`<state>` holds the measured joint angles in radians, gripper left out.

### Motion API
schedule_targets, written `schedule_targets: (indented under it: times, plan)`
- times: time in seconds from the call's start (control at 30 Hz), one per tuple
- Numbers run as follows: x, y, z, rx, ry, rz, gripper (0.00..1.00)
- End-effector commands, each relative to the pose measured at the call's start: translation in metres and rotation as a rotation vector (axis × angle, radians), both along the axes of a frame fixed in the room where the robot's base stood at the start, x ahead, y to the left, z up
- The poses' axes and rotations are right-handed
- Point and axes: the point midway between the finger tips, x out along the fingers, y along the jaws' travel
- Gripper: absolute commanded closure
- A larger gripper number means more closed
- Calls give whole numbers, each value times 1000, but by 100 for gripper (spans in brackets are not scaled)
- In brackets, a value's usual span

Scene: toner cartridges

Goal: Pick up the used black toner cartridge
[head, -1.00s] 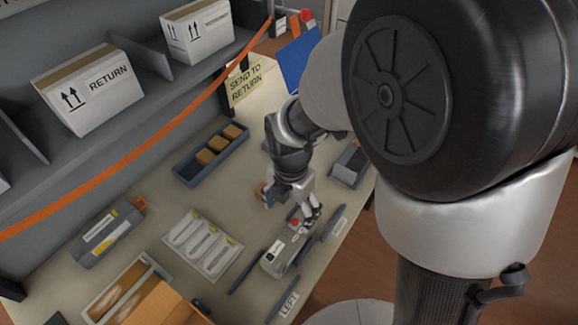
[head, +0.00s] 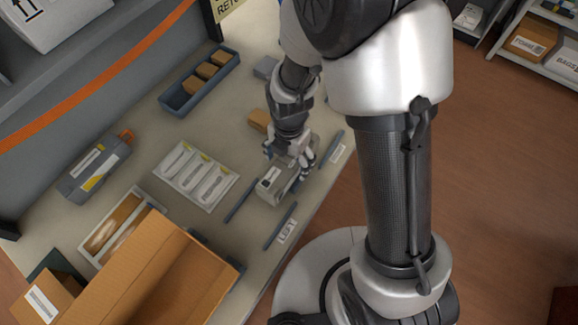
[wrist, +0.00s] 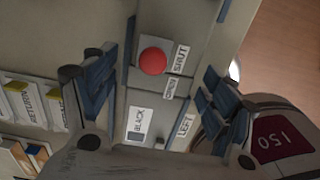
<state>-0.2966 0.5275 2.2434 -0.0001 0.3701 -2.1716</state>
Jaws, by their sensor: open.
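A grey cartridge-like box (head: 270,189) lies on the table between dark blue rails. In the wrist view its white label reads BLACK (wrist: 139,122), and a round red knob (wrist: 152,61) stands at its far end. Small labels beside it read SHUT (wrist: 181,58) and LEFT (wrist: 184,127). My gripper (head: 291,160) is over the box's far part in the head view. In the wrist view my open gripper (wrist: 158,92) has one blue-padded finger on each side of the box. I cannot tell whether the pads touch it. My gripper hides part of the box in the head view.
A grey unit with an orange handle (head: 95,168) stands at the left. A tray of white packets (head: 197,176) lies left of the box. A blue bin (head: 200,82) holds brown blocks. An open cardboard box (head: 165,275) stands in front.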

Motion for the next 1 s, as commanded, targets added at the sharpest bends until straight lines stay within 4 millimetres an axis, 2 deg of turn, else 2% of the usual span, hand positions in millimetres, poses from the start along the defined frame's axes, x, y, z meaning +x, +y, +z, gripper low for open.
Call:
schedule_targets:
  times: [0.03,0.1,0.33,1.0]
  plan:
    - [-1,0,-11,-1,3,1,22]
    - [-1,0,-16,0,1,0,22]
    - [0,0,-15,0,0,0,23]
    - [0,0,-15,0,0,0,68]
